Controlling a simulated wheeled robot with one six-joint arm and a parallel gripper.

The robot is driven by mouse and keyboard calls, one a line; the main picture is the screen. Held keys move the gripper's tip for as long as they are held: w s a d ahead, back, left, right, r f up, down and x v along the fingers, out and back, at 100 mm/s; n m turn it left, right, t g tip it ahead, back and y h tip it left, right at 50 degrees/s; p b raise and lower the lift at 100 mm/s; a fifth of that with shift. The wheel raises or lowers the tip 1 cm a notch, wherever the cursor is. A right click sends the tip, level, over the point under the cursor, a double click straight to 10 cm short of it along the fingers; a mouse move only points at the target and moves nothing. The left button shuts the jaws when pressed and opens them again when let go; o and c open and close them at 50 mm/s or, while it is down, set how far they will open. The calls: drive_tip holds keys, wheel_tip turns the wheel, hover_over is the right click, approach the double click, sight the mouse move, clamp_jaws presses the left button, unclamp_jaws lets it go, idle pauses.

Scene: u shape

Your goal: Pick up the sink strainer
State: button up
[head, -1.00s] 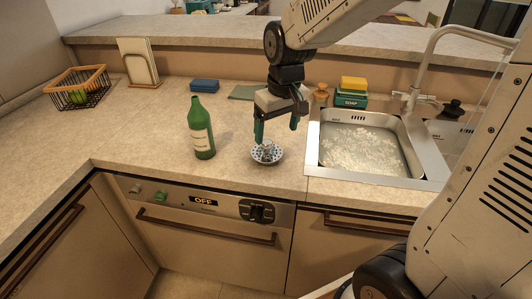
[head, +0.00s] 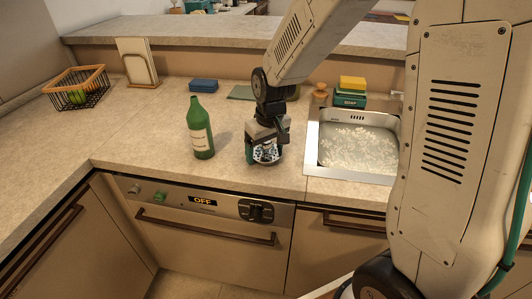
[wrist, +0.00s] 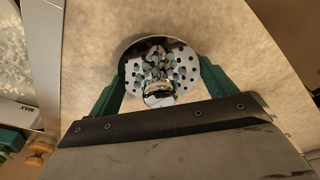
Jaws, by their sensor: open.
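The sink strainer (head: 268,157) is a round, perforated metal disc with a knobbed metal centre, lying on the counter left of the sink. It also shows in the wrist view (wrist: 178,62), near the top middle. My gripper (head: 265,160) is low over it, with green fingers on either side of it. In the wrist view my gripper (wrist: 160,85) is open, one finger to the left and one to the right of the strainer's centre. Whether the fingers touch the disc I cannot tell. Part of the strainer is hidden behind my gripper in the head view.
A green bottle (head: 200,130) stands upright just left of my gripper. The sink (head: 358,148) is to the right. A soap box (head: 350,100) with a yellow sponge (head: 352,83) stands behind it. A blue sponge (head: 204,85) lies farther back. The left counter is mostly clear.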

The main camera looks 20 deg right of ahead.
drive_tip(key=c, duration=0.7)
drive_tip(key=shift+r, duration=0.2)
